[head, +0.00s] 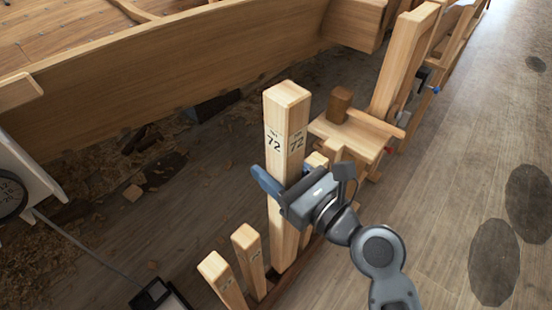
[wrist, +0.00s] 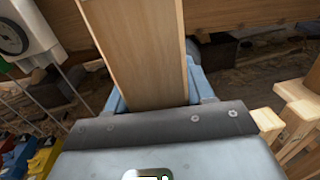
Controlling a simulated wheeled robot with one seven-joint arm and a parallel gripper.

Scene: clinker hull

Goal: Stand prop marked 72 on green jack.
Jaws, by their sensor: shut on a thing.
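The prop marked 72 (head: 287,120) is a tall, square, pale wooden post standing upright in the head view, with 72 on two of its faces. My gripper (head: 275,187) is shut on it around mid-height, with blue fingers on its sides. In the wrist view the prop (wrist: 138,50) rises between the blue fingers (wrist: 155,95). Its foot is down among the shorter props at the rack; I cannot tell whether it touches there.
Shorter props (head: 247,250) stand close left of the held one. The plank hull (head: 180,60) spans behind. A wooden bench (head: 350,135) stands to the right. Red, yellow and blue items (wrist: 40,160) lie low left in the wrist view. Open floor (head: 450,170) is at right.

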